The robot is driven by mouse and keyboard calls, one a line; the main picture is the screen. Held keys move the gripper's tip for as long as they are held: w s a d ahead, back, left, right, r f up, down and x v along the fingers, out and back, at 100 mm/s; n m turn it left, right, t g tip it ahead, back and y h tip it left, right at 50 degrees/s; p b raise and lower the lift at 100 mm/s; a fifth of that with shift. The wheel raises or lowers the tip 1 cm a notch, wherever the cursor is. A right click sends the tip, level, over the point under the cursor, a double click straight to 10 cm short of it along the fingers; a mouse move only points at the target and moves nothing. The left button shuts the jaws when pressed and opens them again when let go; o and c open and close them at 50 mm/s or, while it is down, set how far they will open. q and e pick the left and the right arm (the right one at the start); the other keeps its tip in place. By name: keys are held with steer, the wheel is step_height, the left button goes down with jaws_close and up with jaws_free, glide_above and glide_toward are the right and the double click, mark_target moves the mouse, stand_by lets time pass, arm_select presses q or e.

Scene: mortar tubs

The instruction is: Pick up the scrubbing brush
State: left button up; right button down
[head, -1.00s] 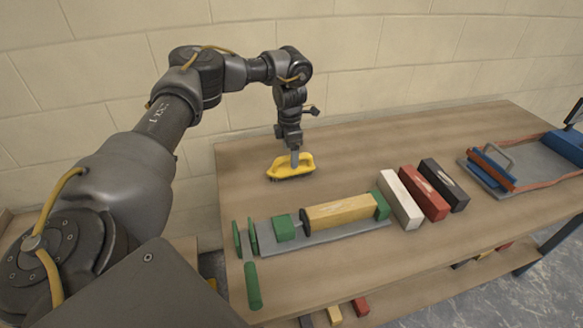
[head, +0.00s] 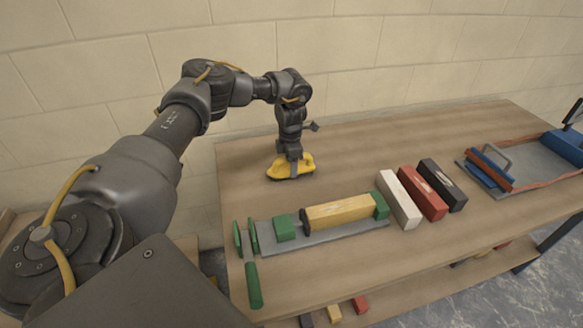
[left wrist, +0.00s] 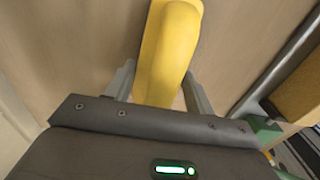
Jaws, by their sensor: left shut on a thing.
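The scrubbing brush (head: 280,170) has a yellow body with dark bristles beneath and sits on the wooden table towards its back left. My left gripper (head: 294,168) points down over it and is shut on its yellow body. In the left wrist view, the brush's yellow handle (left wrist: 168,50) runs between the two grey fingers (left wrist: 158,92), one on each side. The brush looks to be at table height; whether it touches the table I cannot tell. My right gripper is not in view.
A grey tool with green end pieces and a yellow block (head: 338,215) lies in front of the brush. White (head: 399,199), red (head: 423,192) and black (head: 443,184) blocks stand to its right. A grey tray with blue parts (head: 540,158) is at far right. Bare table surrounds the brush.

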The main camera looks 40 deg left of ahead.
arm_select(q)
steer(key=shift+c, duration=1.2)
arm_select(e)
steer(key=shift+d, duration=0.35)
arm_select(q)
steer(key=shift+r, duration=0.15)
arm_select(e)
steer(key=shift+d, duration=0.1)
arm_select(q)
steer(key=shift+r, duration=0.35)
steer(key=shift+d+r+b, duration=0.2)
steer(key=shift+r+b, duration=0.5)
steer(key=shift+r, duration=0.55)
steer(key=s+d+r, duration=0.6)
steer(key=d+r, duration=0.3)
steer(key=d, duration=0.3)
steer(key=shift+d+r+b, duration=0.15)
steer(key=shift+r+b, duration=0.15)
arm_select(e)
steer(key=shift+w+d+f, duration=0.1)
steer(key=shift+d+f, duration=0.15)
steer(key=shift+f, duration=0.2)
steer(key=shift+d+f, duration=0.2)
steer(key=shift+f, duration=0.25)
